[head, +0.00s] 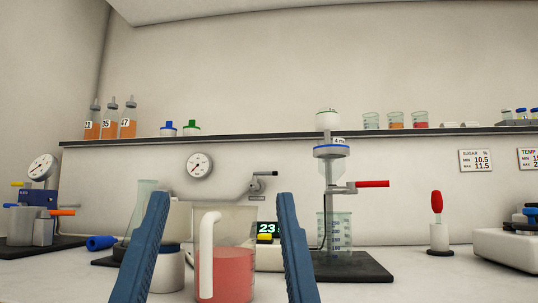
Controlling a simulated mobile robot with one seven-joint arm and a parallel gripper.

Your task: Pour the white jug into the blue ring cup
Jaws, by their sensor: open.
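A clear-walled jug (240,268) with a thick white handle (207,255) holds pink-red liquid to a bit over half. It stands upright at the bottom middle. My gripper (223,195) is open, its two blue fingers on either side of the jug in the picture, with gaps to both walls. A cup or funnel with a blue ring (331,152) sits high on a stand to the right, above a graduated beaker (335,232). A white pot with a dark blue band (168,270) is partly hidden behind my left finger. I cannot tell which is the blue ring cup.
A red-handled lever (372,184) sticks out right from the stand over its dark base (350,267). A display reading 23 (267,230) is partly hidden behind the right finger. A wall shelf (280,133) holds bottles and small cups. Bench at far left and right holds instruments.

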